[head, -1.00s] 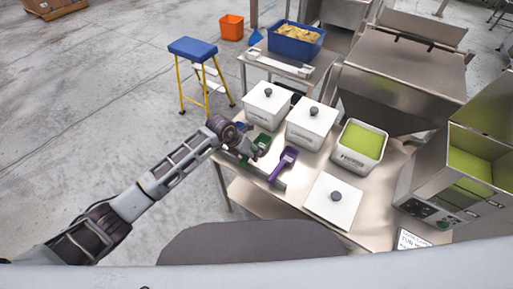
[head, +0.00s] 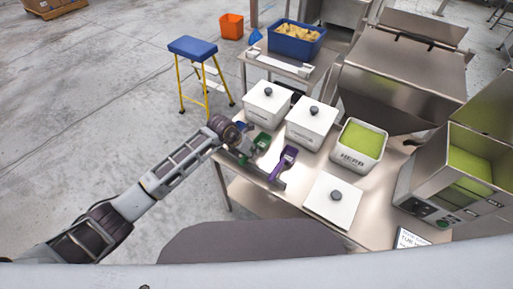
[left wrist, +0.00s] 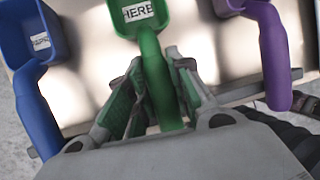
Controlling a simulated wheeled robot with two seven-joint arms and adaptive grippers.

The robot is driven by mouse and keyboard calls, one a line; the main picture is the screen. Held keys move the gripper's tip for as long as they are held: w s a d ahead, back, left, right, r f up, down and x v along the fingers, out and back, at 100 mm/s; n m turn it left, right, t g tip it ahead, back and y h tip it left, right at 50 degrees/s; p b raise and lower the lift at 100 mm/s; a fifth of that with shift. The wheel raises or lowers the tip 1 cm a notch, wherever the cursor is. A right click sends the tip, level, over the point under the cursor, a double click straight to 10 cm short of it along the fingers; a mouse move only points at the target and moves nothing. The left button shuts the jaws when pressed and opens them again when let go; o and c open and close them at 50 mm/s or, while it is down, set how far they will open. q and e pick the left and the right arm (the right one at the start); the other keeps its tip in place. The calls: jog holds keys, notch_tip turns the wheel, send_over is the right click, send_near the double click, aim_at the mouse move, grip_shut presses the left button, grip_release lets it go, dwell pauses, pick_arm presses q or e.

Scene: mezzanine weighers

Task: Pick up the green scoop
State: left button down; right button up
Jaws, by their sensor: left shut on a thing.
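The green scoop (head: 262,141) lies on the steel table in front of the white lidded tubs. In the left wrist view the scoop (left wrist: 150,52) has a label reading HERB in its bowl, and its handle runs down between my fingers. My left gripper (head: 246,152) is at the handle end of the scoop. In the left wrist view the gripper (left wrist: 160,72) is shut on the handle, with a finger on each side. I cannot tell whether the scoop is clear of the table. My right gripper is not in view.
A purple scoop (head: 284,160) lies to the right and a blue scoop (left wrist: 32,85) to the left, both close by. White lidded tubs (head: 311,122), an open tub of green contents (head: 361,142) and a loose white lid (head: 330,202) crowd the table.

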pick_arm(q)
jog(key=shift+r, duration=0.1)
jog(key=shift+r+b, duration=0.75)
jog(key=shift+r, duration=4.15)
jog(key=shift+a, duration=0.15)
